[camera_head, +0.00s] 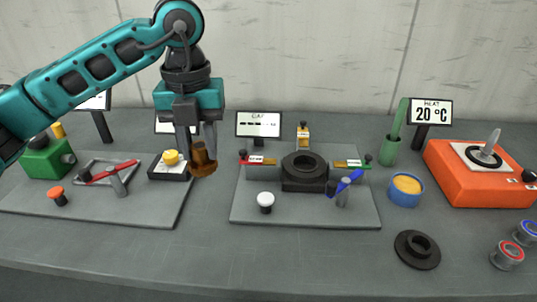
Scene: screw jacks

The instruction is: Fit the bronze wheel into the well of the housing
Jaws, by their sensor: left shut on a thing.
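My left gripper (196,142) points down from the teal arm. It is shut on the bronze wheel (202,163), which has a narrow stem up between the fingers and a wider rim below. The wheel hangs in the air, in the picture left of the housing (304,183) and just right of a small black block. The housing is a black block with a round dark well in its top. It stands on the right grey plate (255,215). The well looks empty. My right gripper is not in view.
Red (257,160) and green (351,163) slides flank the housing, with a yellow one behind. A blue lever (345,183) and a white knob (266,201) stand in front. A black flanged disc (417,250), blue pot (405,189) and orange heater (470,180) are right.

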